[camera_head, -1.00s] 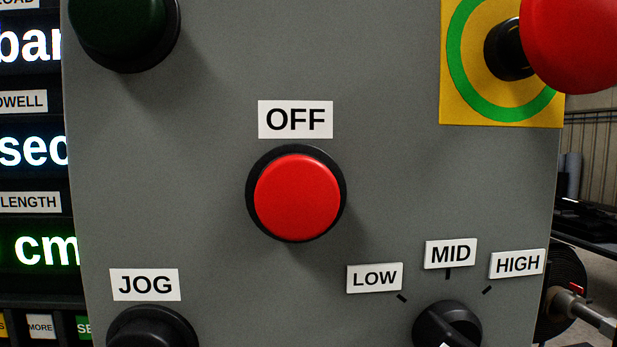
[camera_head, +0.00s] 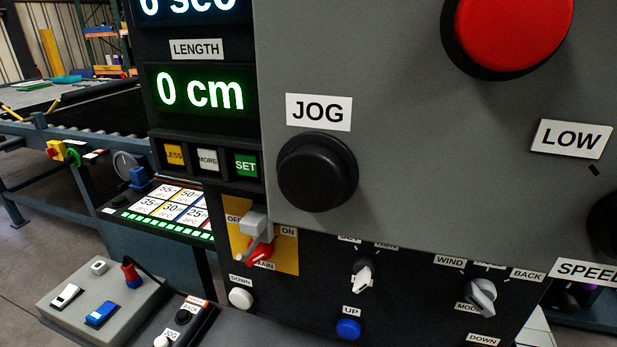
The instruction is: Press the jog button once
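The jog button (camera_head: 317,172) is a round black push button on the grey panel (camera_head: 400,150), below a white label (camera_head: 319,112) reading JOG. It stands near the middle of the head view, unobstructed. A second, small white button (camera_head: 162,341) with its own JOG label (camera_head: 171,334) is at the bottom left, on a small dark box, partly cut by the frame edge. My gripper is not in view.
The red button (camera_head: 510,35) is up and right of the jog button. LESS, MORE and SET keys (camera_head: 208,160) are left, under a display reading 0 cm. Below are a red-handled main switch (camera_head: 258,250), a blue UP button (camera_head: 348,329) and selector knobs (camera_head: 363,277).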

